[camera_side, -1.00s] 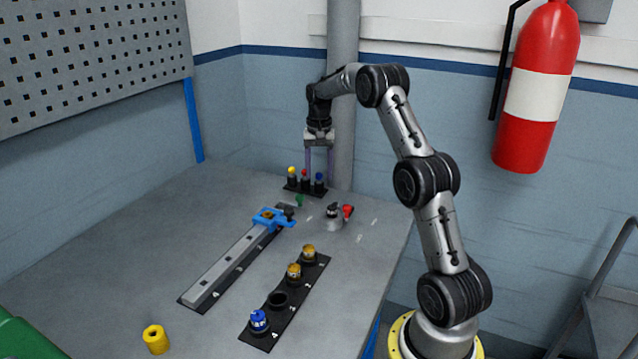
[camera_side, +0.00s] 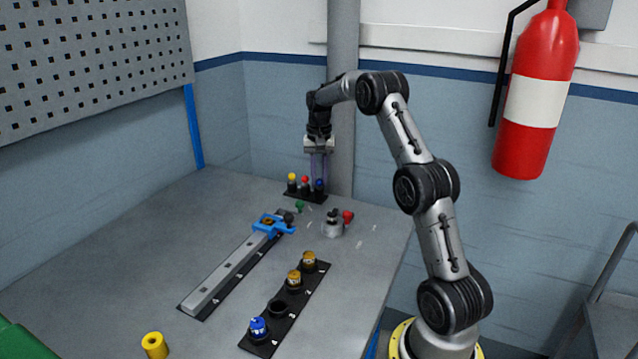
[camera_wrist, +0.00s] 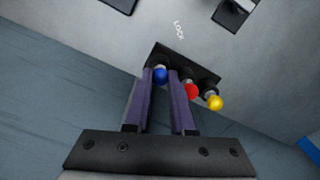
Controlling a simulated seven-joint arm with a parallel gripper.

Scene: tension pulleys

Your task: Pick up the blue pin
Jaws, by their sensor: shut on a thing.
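The blue pin (camera_side: 319,184) stands in a black holder at the back of the table, right of a red pin (camera_side: 305,181) and a yellow pin (camera_side: 292,177). My gripper (camera_side: 319,178) points down over the blue pin, its purple fingers closed in around the pin's head. In the wrist view the blue head (camera_wrist: 161,75) shows between the fingertips of my gripper (camera_wrist: 162,76). The red pin (camera_wrist: 191,91) and yellow pin (camera_wrist: 215,103) are close beside the right finger. The pin's shaft is hidden. The pin still appears seated in the holder (camera_wrist: 203,68).
A rail with a blue clamp (camera_side: 270,223) lies mid-table. A grey fixture with a red knob (camera_side: 347,216) stands right of it. A black strip (camera_side: 278,307) holds several pulleys. A yellow cylinder (camera_side: 154,345) stands at the front. A pipe is behind my gripper.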

